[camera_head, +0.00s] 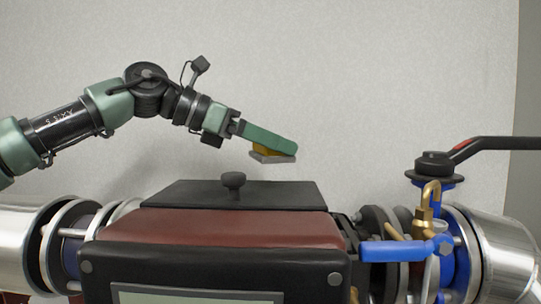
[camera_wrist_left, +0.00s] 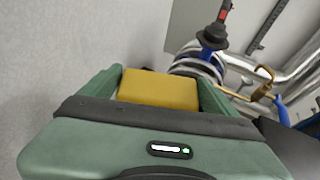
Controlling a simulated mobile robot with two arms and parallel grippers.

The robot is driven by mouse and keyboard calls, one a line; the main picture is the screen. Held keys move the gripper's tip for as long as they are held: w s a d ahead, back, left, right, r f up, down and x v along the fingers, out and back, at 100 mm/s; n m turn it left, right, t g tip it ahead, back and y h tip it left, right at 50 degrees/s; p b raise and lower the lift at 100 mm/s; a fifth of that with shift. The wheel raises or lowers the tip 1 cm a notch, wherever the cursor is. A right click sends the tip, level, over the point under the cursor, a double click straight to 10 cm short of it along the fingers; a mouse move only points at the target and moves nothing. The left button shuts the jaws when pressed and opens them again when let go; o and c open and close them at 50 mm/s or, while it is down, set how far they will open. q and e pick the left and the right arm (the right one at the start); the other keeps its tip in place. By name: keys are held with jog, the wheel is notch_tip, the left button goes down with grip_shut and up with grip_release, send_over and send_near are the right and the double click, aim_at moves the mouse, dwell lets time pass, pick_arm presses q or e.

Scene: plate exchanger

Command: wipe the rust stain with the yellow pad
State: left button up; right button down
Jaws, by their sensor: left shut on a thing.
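My left gripper (camera_head: 272,146) comes in from the left and is shut on the yellow pad (camera_head: 265,149). The pad has a grey underside and is held in the air above the dark lid (camera_head: 180,195) of the exchanger. In the left wrist view the yellow pad (camera_wrist_left: 158,89) sits between the two green fingers of the left gripper (camera_wrist_left: 155,88). No rust stain can be made out for certain; the top of the housing has a reddish-brown face (camera_head: 210,229). My right gripper is not in view.
A black knob (camera_head: 233,182) stands up from the lid. Metal pipes (camera_head: 15,245) run on both sides. The air before the grey wall is free.

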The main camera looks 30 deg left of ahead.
pick_arm(q)
jog(key=shift+r, duration=0.15)
jog(key=shift+r, duration=1.5)
